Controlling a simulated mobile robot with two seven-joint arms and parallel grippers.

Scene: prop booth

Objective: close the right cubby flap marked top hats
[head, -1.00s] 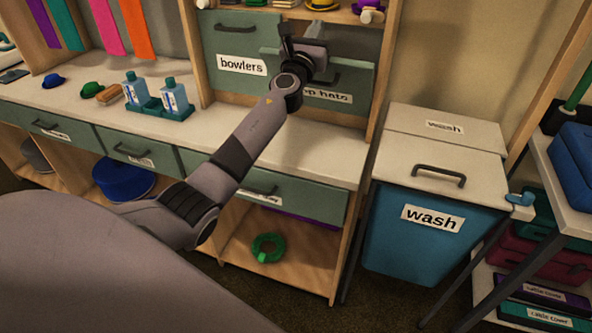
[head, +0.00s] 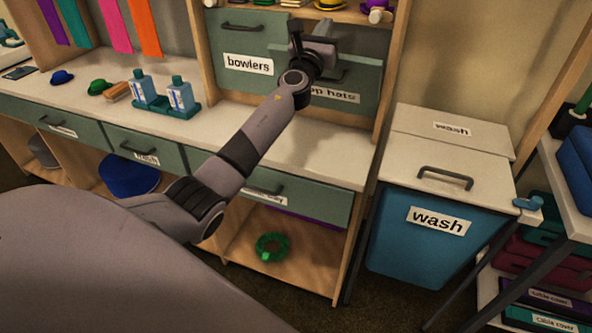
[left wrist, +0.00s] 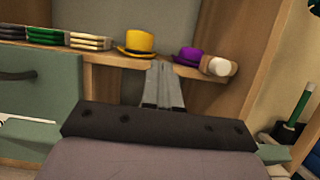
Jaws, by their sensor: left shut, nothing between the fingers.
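The green right cubby flap (head: 358,88) carries a label partly covered by my arm, with "op hats" readable. It is tilted out, with a dark gap behind its top edge. My left gripper (head: 300,34) is shut and empty, at the top edge of this flap. I cannot tell whether it touches the flap. In the left wrist view, the closed fingers (left wrist: 162,86) point toward the shelf above, and the gripper body hides most of the right flap. My right gripper is not in view.
The green bowlers flap (head: 240,42) is on the left. Hats, including a yellow one (left wrist: 137,44) and a purple one (left wrist: 188,57), sit on the shelf above. Blue bottles (head: 181,96) stand on the counter below. A blue wash bin (head: 425,250) stands right.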

